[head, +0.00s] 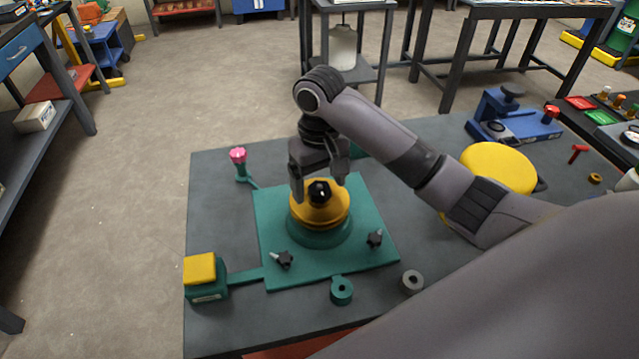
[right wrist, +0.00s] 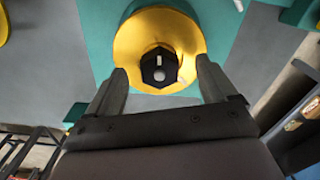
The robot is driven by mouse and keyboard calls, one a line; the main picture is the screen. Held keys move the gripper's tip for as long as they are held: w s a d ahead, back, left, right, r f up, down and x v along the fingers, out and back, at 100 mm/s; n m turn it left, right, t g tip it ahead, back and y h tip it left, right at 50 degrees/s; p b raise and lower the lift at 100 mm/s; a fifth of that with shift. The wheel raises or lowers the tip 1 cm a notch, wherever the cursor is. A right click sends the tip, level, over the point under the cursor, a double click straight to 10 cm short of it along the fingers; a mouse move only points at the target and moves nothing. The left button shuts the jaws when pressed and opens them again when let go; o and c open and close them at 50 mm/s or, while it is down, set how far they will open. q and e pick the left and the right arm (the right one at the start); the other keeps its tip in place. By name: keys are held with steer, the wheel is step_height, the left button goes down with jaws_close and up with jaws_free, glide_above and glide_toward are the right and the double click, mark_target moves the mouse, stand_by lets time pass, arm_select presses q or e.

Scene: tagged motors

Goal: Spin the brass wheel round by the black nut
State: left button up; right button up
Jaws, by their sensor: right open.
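The brass wheel (head: 326,211) is a yellow disc on a round green base, with the black nut (head: 319,191) at its centre. It stands on a green plate (head: 367,221) on the dark table. My right gripper (head: 322,190) comes down over the wheel from behind, its fingers apart. In the right wrist view the black nut (right wrist: 158,67) lies just ahead of and between the open fingertips (right wrist: 162,76), with space on both sides. The brass wheel (right wrist: 135,45) shows around the nut there. My left gripper is not in view.
Two black knobs (head: 285,259) (head: 375,238) sit on the plate's near part. A yellow-topped green block (head: 201,269) and a pink-topped post (head: 238,158) stand left. A grey ring (head: 412,281) and green ring (head: 341,291) lie in front. A yellow round thing (head: 497,167) is right, beside my arm.

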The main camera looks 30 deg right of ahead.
steer(key=shift+r, duration=3.5)
steer(key=shift+s, duration=0.1)
